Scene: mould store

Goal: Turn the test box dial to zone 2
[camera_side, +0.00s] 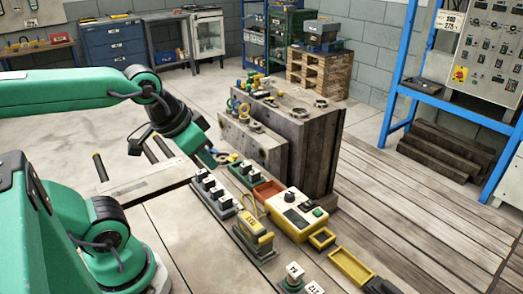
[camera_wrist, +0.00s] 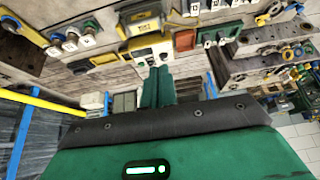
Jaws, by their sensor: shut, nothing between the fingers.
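The test box (camera_side: 285,222) is a yellow box with a cream top, standing on the bench at the centre of the side view. Its black dial (camera_side: 290,197) sits on the top, with a green button (camera_side: 318,211) to the right. I cannot read the zone marks or where the dial points. In the wrist view the box (camera_wrist: 150,50) shows beyond my fingertips, its dial too small to make out. My gripper (camera_side: 209,158) is shut and empty, up and to the left of the box, apart from it. Its green fingers (camera_wrist: 158,72) lie together in the wrist view.
A grey block of switches (camera_side: 212,192) and a yellow unit (camera_side: 254,235) stand left of the box. An orange-red tray (camera_side: 267,190) lies behind it; yellow trays (camera_side: 350,266) lie to its right. A tall grey mould block (camera_side: 312,140) rises behind.

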